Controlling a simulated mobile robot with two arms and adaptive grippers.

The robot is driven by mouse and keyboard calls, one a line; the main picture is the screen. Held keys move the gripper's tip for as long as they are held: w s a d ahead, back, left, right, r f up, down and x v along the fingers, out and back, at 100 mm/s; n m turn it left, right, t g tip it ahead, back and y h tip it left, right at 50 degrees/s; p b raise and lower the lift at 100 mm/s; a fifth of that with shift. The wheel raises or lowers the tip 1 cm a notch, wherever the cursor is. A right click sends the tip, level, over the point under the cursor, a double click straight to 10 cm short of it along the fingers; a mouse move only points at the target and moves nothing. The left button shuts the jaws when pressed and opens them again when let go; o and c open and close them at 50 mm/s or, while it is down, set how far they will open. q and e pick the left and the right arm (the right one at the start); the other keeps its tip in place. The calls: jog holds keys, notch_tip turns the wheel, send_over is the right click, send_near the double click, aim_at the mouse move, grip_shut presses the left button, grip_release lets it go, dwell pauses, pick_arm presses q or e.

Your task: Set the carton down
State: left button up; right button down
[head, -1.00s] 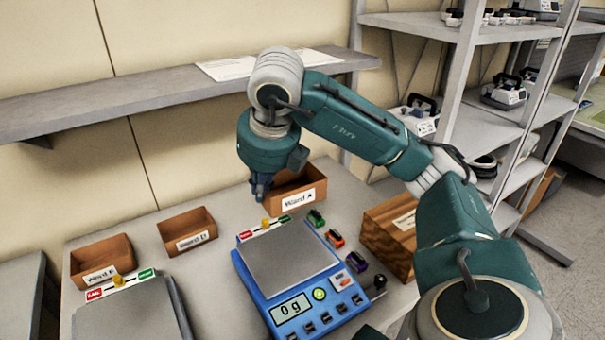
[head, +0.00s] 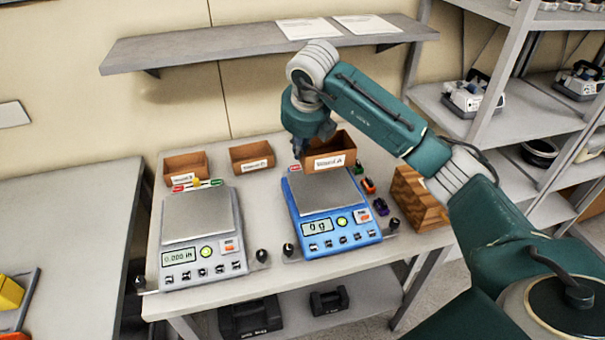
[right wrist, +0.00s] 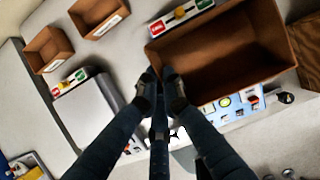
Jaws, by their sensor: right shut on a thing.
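The brown open carton labelled Ward A (head: 331,161) is at the back edge of the blue scale (head: 338,228). My right gripper (head: 299,152) points down and is shut on the carton's left wall. In the right wrist view the fingers (right wrist: 160,84) meet at a corner of the carton (right wrist: 222,52), whose inside looks empty. From there the carton hides much of the blue scale. Whether its underside touches anything cannot be told. The scale's metal plate (head: 326,190) looks bare and its display reads 0 g. My left gripper is out of view.
A grey scale (head: 199,217) stands left of the blue one. Two more brown cartons (head: 186,165) (head: 252,156) stand behind it. Small coloured clips (head: 369,186) and a wooden box (head: 417,199) are to the right. A wall shelf (head: 250,42) is above.

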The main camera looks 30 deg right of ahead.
notch_tip(320, 180, down, 5)
jog(key=shift+s+f+p, duration=0.1)
jog(key=shift+s+p, duration=0.05)
jog(key=shift+p, duration=0.35)
notch_tip(320, 180, down, 3)
jog(key=shift+f+p, duration=0.15)
jog(key=shift+p, duration=0.4)
jog(key=shift+f, duration=0.6)
jog(key=c, duration=1.9)
grip_release()
jog(key=shift+r, duration=0.2)
jog(key=shift+s+r, duration=0.1)
jog(key=shift+r, duration=0.1)
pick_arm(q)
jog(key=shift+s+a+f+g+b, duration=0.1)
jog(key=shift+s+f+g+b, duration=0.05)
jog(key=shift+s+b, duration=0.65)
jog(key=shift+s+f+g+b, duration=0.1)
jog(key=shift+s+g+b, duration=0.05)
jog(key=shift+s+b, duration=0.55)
pick_arm(e)
jog(key=shift+v, duration=5.75)
jog(key=shift+s, duration=0.1)
